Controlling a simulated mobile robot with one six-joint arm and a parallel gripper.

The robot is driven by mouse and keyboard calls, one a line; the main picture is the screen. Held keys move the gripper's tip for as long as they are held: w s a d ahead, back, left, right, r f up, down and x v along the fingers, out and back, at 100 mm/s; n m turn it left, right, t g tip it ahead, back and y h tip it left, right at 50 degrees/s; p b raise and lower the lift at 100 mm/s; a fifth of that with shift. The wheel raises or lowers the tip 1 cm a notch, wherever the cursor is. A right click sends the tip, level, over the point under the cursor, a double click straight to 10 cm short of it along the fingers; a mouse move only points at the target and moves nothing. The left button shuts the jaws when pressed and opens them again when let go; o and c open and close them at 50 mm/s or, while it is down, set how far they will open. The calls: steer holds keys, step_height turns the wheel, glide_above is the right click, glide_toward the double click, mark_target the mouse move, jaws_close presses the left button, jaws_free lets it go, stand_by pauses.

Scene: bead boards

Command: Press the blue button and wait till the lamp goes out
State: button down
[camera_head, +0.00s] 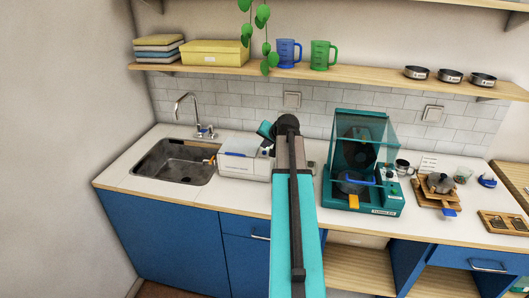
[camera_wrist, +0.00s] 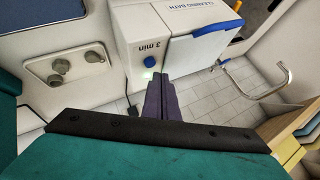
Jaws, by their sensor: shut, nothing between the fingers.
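The cleaning bath (camera_wrist: 190,42), a white box with a blue-edged lid, fills the upper middle of the wrist view. It also shows left of my arm in the head view (camera_head: 238,172). Its round blue button (camera_wrist: 150,62) is beside the "3 min" label.
A sink (camera_head: 175,161) with a tap lies left of the bath. A teal machine (camera_head: 363,200) with a clear hood stands to the right. A shelf (camera_head: 330,75) runs above the counter.

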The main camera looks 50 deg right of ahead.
mark_target(266, 155)
steer(key=shift+r, duration=0.15)
steer(key=shift+r+p, duration=1.3)
steer(key=shift+r, duration=1.05)
